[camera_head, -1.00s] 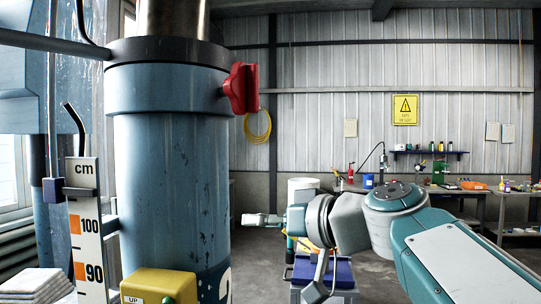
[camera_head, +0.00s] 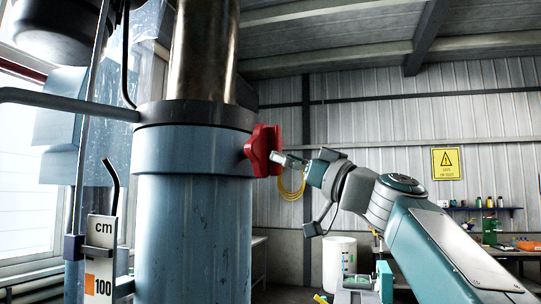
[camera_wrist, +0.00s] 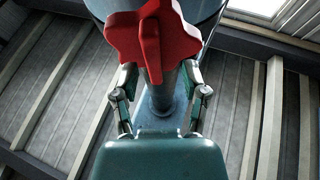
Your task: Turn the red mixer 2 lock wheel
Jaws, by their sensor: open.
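The red lock wheel (camera_head: 263,150) is a lobed knob on the right side of the blue column's collar (camera_head: 190,150). In the wrist view the red wheel (camera_wrist: 155,38) fills the upper middle, with its shaft running back to the column. My gripper (camera_head: 284,158) is just right of the wheel in the head view, pointing left at it. In the wrist view my gripper (camera_wrist: 160,84) shows its two fingers spread apart, one on each side below the wheel's lobes. It is open and holds nothing. Whether a finger touches the wheel cannot be told.
A grey horizontal bar (camera_head: 65,104) joins the column's left side. A centimetre scale (camera_head: 101,260) stands at the lower left. A yellow hose (camera_head: 291,186) hangs on the wall behind. A white barrel (camera_head: 338,262) and a workbench are at the back right.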

